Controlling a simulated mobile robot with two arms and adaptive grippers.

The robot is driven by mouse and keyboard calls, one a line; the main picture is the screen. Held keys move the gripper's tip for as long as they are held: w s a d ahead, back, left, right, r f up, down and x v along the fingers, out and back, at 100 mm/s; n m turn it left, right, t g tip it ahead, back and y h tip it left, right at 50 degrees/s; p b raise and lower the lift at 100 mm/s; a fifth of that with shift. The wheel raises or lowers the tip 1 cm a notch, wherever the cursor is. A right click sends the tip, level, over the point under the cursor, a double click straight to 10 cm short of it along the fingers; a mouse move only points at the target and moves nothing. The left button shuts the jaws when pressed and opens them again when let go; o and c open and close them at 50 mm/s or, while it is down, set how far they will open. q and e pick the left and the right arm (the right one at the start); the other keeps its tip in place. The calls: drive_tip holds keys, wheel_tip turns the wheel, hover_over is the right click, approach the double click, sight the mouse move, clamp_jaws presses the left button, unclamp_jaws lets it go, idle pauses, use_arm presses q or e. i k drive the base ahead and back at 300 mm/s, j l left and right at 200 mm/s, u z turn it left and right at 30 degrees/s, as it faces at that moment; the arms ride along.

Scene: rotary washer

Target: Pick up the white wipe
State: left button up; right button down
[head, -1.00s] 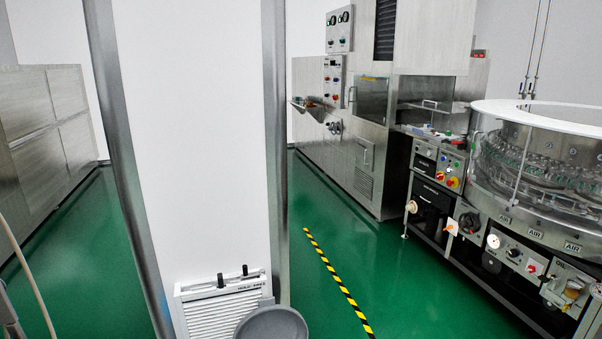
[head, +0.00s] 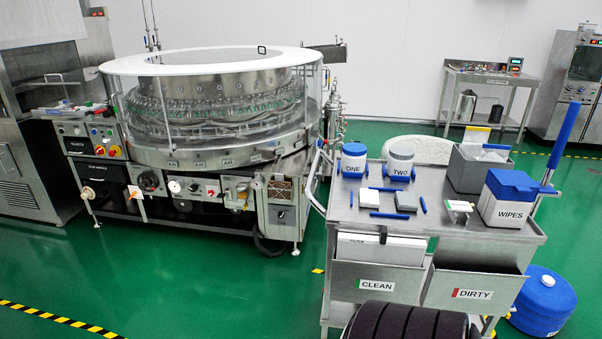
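A small white square pad (head: 369,197), which looks like the white wipe, lies flat on the top of the steel cart (head: 345,213), near the left end. A grey and white block (head: 406,201) lies just right of it, and blue pens lie around both. A white box with a blue lid marked WIPES (head: 508,204) stands at the cart's right end. A grey open bin (head: 470,172) behind it holds something whitish.
Jars marked ONE (head: 354,160) and TWO (head: 400,163) stand behind the pad. CLEAN (head: 377,285) and DIRTY (head: 470,292) bins hang on the cart's front. The rotary washer (head: 215,150) stands to the left. Green floor (head: 190,270) is open between them and in front.

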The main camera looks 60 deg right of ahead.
sight(367, 198)
drive_tip(key=z, duration=2.45)
drive_tip(key=u, duration=1.2)
drive_tip(key=z, duration=0.95)
